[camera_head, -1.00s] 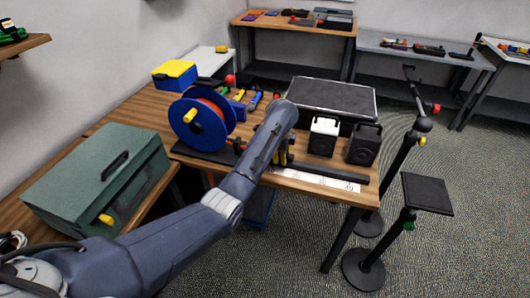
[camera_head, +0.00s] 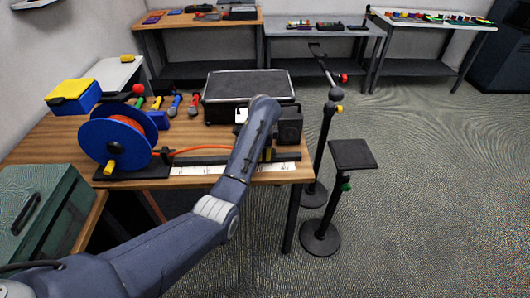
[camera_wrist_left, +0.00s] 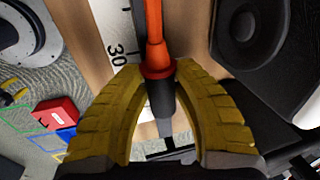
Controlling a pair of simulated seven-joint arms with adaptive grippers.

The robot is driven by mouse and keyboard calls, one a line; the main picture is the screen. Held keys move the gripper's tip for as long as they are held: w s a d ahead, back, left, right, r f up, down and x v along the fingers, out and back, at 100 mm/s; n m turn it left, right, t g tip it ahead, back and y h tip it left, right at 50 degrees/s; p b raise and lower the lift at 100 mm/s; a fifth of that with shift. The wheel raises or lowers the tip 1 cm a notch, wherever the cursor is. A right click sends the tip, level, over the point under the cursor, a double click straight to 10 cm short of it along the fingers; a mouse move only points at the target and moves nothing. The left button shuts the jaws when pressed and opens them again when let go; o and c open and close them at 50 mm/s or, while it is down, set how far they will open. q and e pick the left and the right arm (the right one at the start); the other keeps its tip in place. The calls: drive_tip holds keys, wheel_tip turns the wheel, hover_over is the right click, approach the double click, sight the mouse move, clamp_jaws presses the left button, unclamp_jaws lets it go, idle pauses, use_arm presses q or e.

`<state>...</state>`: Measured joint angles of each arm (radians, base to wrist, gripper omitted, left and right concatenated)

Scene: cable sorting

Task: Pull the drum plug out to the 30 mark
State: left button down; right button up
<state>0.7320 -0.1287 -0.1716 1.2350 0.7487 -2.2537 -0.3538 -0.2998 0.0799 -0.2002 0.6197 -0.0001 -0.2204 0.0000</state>
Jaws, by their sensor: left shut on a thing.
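The blue cable drum (camera_head: 100,143) stands at the left of the wooden bench. An orange cable (camera_head: 205,149) runs from it to the right, above the scale strip (camera_head: 200,170), until my left arm hides it. My left gripper (camera_wrist_left: 160,73) is shut on the drum plug (camera_wrist_left: 161,98), a black body with a red collar on the orange cable (camera_wrist_left: 154,25). The yellow fingers are on both sides of the plug. In the left wrist view, the 30 mark (camera_wrist_left: 117,53) on the white scale lies just left of the collar. My right gripper is not in view.
A black case (camera_head: 240,90) and a black speaker (camera_head: 289,125) stand behind the scale. Several coloured plugs (camera_head: 175,105) lie behind the drum. A green box (camera_head: 45,210) is at the left. A small stand (camera_head: 352,154) is beyond the bench's right end.

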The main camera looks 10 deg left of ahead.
sight(264, 150)
use_arm(q)
drive_tip(key=shift+a+f, duration=0.1)
drive_tip(key=shift+f, duration=0.05)
drive_tip(key=c, duration=1.1)
unclamp_jaws()
drive_tip(key=shift+o, duration=0.2)
drive_tip(key=shift+s+d+r, duration=0.1)
drive_tip(key=shift+s+r, duration=0.05)
drive_tip(key=shift+r, duration=0.8)
drive_tip(key=shift+s+d+r, duration=0.1)
drive_tip(key=shift+s+r, duration=0.1)
drive_tip(key=shift+r, duration=0.75)
drive_tip(key=shift+s+r, duration=0.15)
drive_tip(key=shift+r, duration=0.8)
drive_tip(key=shift+s+r, duration=0.2)
drive_tip(key=shift+r, duration=0.7)
